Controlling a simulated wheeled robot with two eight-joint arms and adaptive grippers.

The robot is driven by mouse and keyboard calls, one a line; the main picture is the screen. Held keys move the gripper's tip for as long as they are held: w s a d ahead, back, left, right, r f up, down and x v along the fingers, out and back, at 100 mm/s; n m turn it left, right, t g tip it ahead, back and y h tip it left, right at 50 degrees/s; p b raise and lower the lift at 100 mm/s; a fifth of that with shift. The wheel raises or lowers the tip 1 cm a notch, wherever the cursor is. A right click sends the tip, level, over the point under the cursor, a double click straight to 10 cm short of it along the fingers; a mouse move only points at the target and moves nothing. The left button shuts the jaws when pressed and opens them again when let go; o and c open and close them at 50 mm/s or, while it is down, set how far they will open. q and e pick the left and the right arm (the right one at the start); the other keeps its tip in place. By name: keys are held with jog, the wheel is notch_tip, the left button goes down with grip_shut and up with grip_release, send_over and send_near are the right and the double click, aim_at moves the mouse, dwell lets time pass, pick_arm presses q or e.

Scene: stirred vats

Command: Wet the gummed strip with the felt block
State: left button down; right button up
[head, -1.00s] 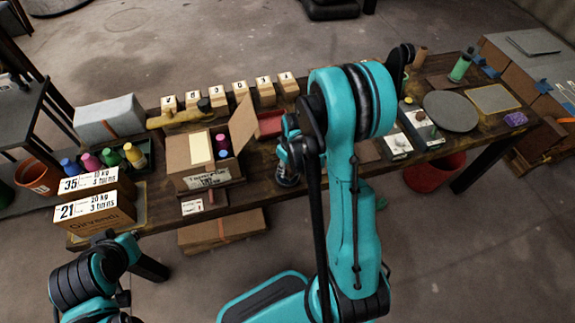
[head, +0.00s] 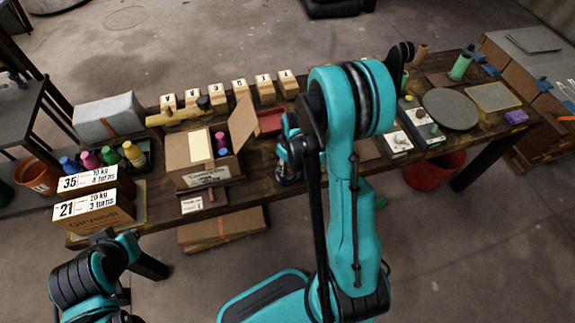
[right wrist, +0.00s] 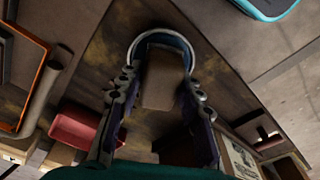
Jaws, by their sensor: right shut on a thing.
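My right gripper (head: 288,172) is in front of the table's middle, just right of the open cardboard box (head: 208,178); my arm partly hides it. In the right wrist view, its fingers (right wrist: 165,45) are shut on a brownish block (right wrist: 163,80), which looks like the felt block. The block is hidden in the head view. The box has a raised flap (head: 243,122) on its right and a pale cream panel (head: 200,147) on top, possibly the gummed strip; I cannot tell for certain.
Two numbered boxes (head: 95,212) and several coloured bottles stand at the left. A row of numbered wooden blocks (head: 239,88) lines the back. A red tray (head: 270,122) lies behind my right gripper. A round grey disc (head: 451,108) lies at the right.

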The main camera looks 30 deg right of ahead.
jog(key=shift+f+b, duration=0.4)
jog(key=shift+b, duration=0.15)
dwell(1.4)
jog(key=shift+r, duration=0.1)
jog(key=shift+r+p, duration=2.5)
jog(key=shift+r, duration=0.95)
